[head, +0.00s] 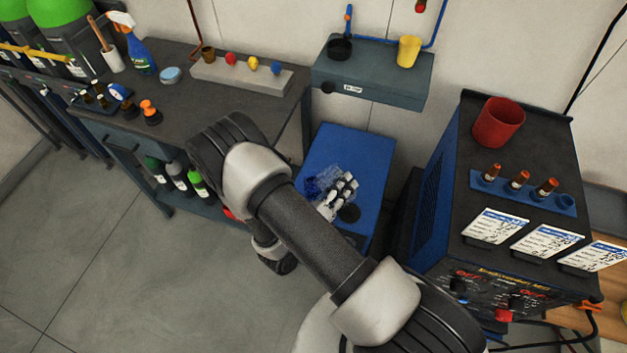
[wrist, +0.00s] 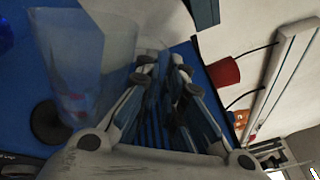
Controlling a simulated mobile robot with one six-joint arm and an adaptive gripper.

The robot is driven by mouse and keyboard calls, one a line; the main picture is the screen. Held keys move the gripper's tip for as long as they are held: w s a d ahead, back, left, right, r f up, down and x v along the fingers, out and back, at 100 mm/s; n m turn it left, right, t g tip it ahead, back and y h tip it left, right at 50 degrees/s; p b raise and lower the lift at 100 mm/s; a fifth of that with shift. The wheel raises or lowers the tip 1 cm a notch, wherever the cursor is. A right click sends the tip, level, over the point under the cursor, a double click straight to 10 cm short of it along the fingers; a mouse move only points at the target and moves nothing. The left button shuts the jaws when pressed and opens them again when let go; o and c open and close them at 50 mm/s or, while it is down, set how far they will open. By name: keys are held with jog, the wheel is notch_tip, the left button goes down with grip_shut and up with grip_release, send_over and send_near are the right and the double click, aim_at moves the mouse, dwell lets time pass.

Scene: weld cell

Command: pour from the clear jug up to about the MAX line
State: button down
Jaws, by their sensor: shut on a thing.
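A clear jug (head: 322,182), see-through with a bluish tint, is over the blue cabinet top (head: 352,143) in the head view. In the wrist view the jug (wrist: 75,55) fills the left side, with faint reddish marks on its wall. My gripper (head: 343,190) is shut on the jug at its side; the fingers also show in the wrist view (wrist: 163,72). I cannot tell the jug's exact tilt or its liquid level. A round black piece (head: 349,213) lies on the blue top close to the gripper, also in the wrist view (wrist: 46,122). No MAX line is readable.
A welder (head: 462,190) with a red cup (head: 498,121) and cards stands to the right. A grey wall box (head: 372,75) with a yellow cup (head: 409,51) is behind. A dark bench (head: 185,75) with bottles and knobs is left. Floor at lower left is clear.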

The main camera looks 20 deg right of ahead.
jog(key=shift+s+d+m, duration=0.2)
jog(key=shift+s+m, duration=0.1)
jog(key=shift+m, duration=0.4)
jog(key=shift+s+d+f+m+b, duration=0.2)
jog(key=shift+f+m+b, duration=0.25)
jog(key=shift+m, duration=0.05)
dwell(1.1)
jog(key=shift+s+d+f+m+b, duration=0.15)
jog(key=shift+s+f+m+b, duration=0.1)
jog(key=shift+f+m+b, duration=0.25)
jog(key=s+d+f+m+b, duration=0.2)
jog(key=s+d+f+m, duration=0.1)
jog(key=f+m, duration=0.3)
jog(key=shift+s+d+f+m, duration=0.15)
jog(key=shift+s+m, duration=0.45)
jog(key=shift+s, duration=0.1)
